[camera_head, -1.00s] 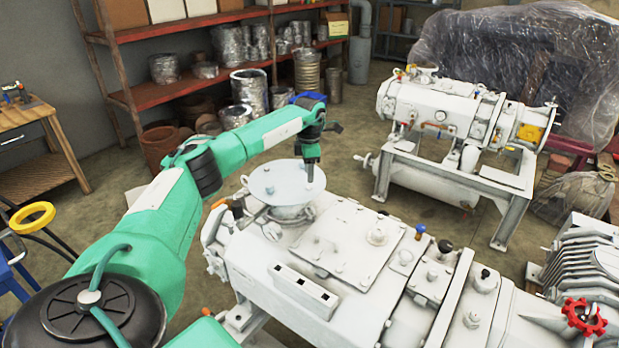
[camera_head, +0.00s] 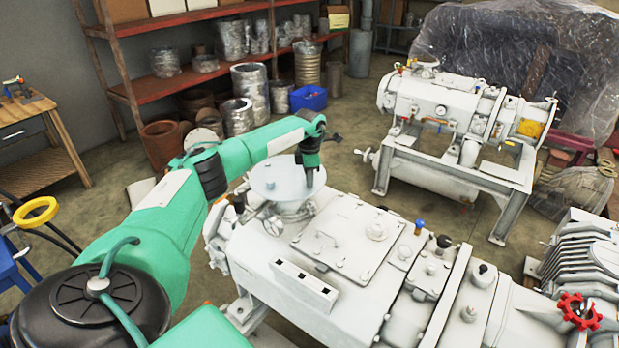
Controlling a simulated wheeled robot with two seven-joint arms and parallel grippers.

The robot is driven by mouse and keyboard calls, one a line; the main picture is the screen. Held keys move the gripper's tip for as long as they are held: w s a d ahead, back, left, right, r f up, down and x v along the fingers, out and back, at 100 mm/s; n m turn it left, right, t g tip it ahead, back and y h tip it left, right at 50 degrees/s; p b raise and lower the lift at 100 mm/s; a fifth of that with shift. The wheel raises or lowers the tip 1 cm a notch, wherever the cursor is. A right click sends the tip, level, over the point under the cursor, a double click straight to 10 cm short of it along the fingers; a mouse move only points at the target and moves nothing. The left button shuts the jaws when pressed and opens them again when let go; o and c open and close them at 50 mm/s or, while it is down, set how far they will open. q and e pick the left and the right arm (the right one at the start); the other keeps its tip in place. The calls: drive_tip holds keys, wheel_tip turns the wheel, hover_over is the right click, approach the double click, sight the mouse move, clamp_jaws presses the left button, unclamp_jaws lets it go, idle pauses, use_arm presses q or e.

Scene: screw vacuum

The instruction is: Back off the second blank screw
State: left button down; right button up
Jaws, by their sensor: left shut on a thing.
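The blank (camera_head: 275,177) is a round pale grey disc on top of the near white vacuum pump (camera_head: 330,245). My left arm reaches in from the left, and its black left gripper (camera_head: 309,178) points down at the disc's right edge. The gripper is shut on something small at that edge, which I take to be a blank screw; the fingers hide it. I cannot make out separate screws on the disc at this size. My right gripper is not in view.
A second white pump (camera_head: 440,115) on a frame is at the back right. A blue crate (camera_head: 308,98) sits on the floor by the red shelves. A red handwheel (camera_head: 581,311) is at lower right.

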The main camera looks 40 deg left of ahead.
use_arm(q)
drive_tip(key=shift+n, duration=0.3)
drive_tip(key=n, duration=0.2)
drive_tip(key=shift+n, duration=0.3)
drive_tip(key=n, duration=0.2)
drive_tip(key=shift+n+b, duration=0.3)
drive_tip(key=shift+n, duration=0.1)
drive_tip(key=n, duration=0.6)
drive_tip(key=n+p, duration=0.1)
drive_tip(key=n, duration=0.4)
drive_tip(key=shift+n, duration=0.4)
drive_tip(key=shift+n+p, duration=0.75)
drive_tip(key=shift+n, duration=1.75)
